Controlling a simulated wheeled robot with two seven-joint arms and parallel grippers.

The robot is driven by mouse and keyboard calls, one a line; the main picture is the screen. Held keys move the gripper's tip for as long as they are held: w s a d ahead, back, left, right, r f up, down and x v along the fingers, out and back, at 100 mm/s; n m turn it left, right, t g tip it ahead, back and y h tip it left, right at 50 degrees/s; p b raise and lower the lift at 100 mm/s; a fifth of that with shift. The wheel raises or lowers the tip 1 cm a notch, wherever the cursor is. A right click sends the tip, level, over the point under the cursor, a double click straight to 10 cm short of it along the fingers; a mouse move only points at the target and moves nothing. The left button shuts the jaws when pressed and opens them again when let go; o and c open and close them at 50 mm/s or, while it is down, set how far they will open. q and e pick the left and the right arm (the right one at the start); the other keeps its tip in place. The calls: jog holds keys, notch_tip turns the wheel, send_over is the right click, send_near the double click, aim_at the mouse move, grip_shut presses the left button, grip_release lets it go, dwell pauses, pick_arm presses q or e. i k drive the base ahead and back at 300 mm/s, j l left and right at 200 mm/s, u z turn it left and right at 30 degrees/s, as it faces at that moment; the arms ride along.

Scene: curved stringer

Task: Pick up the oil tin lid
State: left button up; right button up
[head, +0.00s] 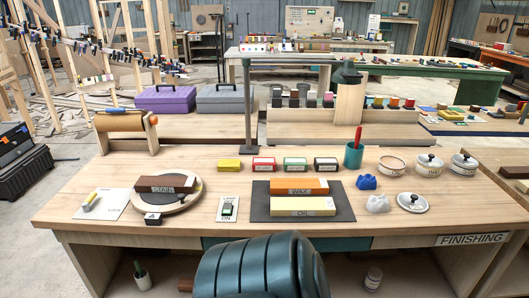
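A round pale grey lid with a dark knob (413,202) lies flat on the right part of the workbench top, knob up. Behind it stand an open round tin with no lid on it (391,166), a tin with a knobbed lid on it (429,164) and another lidded tin (463,163). The labels on these tins are too small to read, so I cannot tell which is the oil tin. Neither of my grippers is in view.
Left of the loose lid are white (378,204) and blue (366,182) crumpled cloths. Farther left, blocks marked WAX (299,187) and OIL (303,206) lie on a dark mat (261,208). A green cup (353,155) holds a red-handled tool. Bare wood lies right of the lid.

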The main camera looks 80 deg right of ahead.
aim_at(411, 202)
jog(key=z, duration=3.7)
